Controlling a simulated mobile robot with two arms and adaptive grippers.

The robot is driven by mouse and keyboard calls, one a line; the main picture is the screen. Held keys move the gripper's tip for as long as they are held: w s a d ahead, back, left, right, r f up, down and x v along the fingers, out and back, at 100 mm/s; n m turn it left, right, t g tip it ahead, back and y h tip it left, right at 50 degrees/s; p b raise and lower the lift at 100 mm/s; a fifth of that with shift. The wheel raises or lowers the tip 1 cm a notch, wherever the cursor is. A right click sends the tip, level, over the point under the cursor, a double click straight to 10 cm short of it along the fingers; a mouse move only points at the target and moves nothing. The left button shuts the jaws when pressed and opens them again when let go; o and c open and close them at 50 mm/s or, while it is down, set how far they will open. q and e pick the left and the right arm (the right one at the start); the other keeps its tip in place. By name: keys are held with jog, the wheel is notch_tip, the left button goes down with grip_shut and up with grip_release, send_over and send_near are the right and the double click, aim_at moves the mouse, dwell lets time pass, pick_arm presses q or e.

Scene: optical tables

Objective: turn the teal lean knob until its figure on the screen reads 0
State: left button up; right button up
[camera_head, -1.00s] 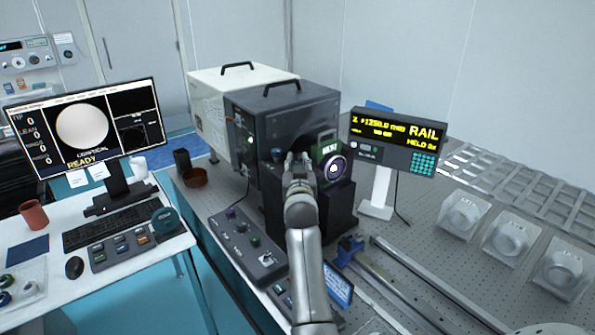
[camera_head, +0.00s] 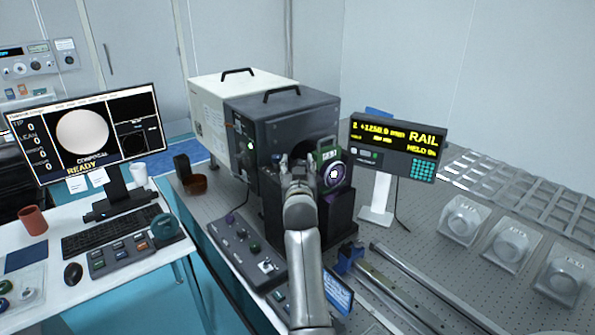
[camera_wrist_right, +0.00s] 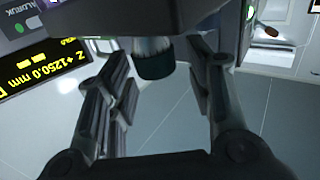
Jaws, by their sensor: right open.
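The monitor screen (camera_head: 84,132) stands at the left in the head view. Its LEAN line reads 0, as do the other figures in that column, with READY below. My right gripper (camera_head: 291,166) is at the front of the dark instrument (camera_head: 295,117), beside the green-framed round optic (camera_head: 333,174). In the right wrist view, a dark teal knob (camera_wrist_right: 154,62) hangs between the fingertips of my open right gripper (camera_wrist_right: 160,68). Gaps show on both sides of the knob. In the head view the arm and gripper hide the knob. My left gripper is not in view.
A yellow-lettered RAIL readout (camera_head: 395,146) stands just right of the instrument; it also shows in the wrist view (camera_wrist_right: 40,70). A control box with knobs (camera_head: 247,249) lies in front of the instrument. Rails (camera_head: 400,290) and several clear-covered parts (camera_head: 508,246) occupy the right.

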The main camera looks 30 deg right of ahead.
notch_tip(320, 180, up, 9)
jog(key=shift+f, duration=0.1)
jog(key=shift+f, duration=0.1)
dwell(0.6)
